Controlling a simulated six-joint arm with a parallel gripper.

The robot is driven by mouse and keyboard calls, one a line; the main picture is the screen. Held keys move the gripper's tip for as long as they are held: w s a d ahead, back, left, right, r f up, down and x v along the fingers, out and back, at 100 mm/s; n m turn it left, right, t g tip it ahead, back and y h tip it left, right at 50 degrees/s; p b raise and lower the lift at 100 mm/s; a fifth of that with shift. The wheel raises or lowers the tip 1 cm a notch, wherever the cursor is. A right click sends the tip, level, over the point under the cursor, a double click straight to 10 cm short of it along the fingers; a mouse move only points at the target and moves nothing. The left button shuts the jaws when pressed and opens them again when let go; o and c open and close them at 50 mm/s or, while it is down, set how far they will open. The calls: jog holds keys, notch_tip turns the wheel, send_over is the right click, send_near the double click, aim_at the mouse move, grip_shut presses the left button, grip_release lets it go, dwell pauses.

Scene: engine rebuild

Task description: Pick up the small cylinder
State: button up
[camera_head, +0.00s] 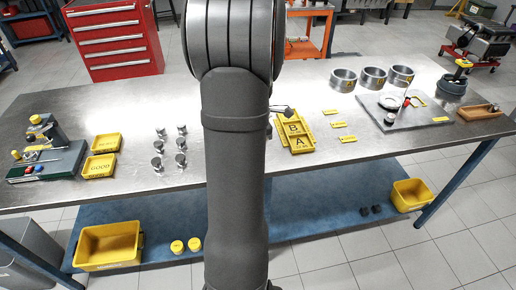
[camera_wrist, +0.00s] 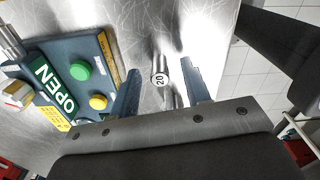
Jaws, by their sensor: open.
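In the wrist view a small metal cylinder (camera_wrist: 160,79) shows its round end, marked "20", towards the camera. My gripper (camera_wrist: 161,67) is open, with one finger on each side of the cylinder in the picture. There is a visible gap on both sides, and the fingers do not appear to touch it. Whether the fingertips are level with it or above it, I cannot tell. In the head view my arm hides the gripper and this cylinder. Several other small metal cylinders (camera_head: 158,147) stand on the bench left of my arm.
A panel (camera_wrist: 60,92) marked OPEN, with green and yellow buttons, lies left of the gripper. On the metal bench (camera_head: 350,185) are yellow trays marked GOOD (camera_head: 100,167) and A (camera_head: 299,142), metal rings (camera_head: 343,80) and a plate fixture (camera_head: 400,118). The bench's front right is clear.

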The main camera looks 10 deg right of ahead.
jog(key=shift+f, duration=0.6)
grip_shut()
jog(key=shift+r, duration=0.1)
